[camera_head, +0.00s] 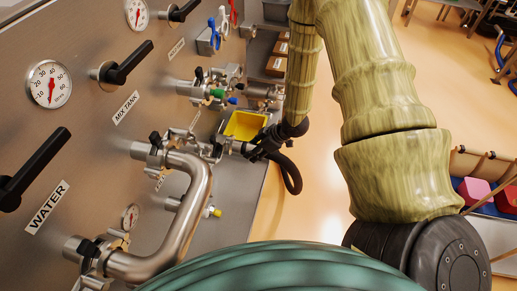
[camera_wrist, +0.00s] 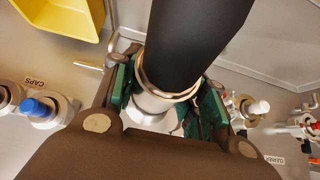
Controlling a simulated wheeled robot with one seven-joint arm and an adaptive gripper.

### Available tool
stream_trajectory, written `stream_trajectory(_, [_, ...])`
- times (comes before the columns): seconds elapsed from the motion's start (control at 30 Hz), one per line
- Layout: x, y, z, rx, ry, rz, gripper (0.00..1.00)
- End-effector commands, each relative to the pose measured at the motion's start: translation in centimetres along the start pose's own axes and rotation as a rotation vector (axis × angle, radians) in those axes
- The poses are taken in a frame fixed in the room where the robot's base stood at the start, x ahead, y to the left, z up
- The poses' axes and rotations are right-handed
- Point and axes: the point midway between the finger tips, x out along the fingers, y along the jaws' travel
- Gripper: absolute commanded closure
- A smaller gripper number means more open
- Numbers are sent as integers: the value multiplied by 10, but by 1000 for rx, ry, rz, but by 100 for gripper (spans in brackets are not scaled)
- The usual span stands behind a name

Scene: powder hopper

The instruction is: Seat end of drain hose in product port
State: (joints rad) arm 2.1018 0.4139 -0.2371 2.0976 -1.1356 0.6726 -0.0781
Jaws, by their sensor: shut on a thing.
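My gripper (camera_wrist: 166,98) is shut on the drain hose (camera_wrist: 195,40), with green finger pads on either side of its pale metal end. In the head view the black hose (camera_head: 291,176) hangs in a loop beside my gripper (camera_head: 262,147), close to the steel panel. A pale round fitting (camera_wrist: 148,113) lies at the hose end in the wrist view. My fingers and the hose cover part of it, so I cannot tell whether the end is inside it or only against it. No product label is readable.
A yellow bin (camera_head: 245,125) is on the panel close by, also at upper left in the wrist view (camera_wrist: 62,14). A blue-capped fitting (camera_wrist: 42,108) is left, and a valve (camera_wrist: 250,107) right. A bent steel pipe (camera_head: 194,215) stands out nearer me. Floor right is open.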

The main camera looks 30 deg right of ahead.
Motion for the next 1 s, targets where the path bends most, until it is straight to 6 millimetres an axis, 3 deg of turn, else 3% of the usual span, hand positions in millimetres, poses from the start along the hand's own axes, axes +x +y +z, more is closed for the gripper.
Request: stream_trajectory(1.0, [38,1,-40,0,3,2,95])
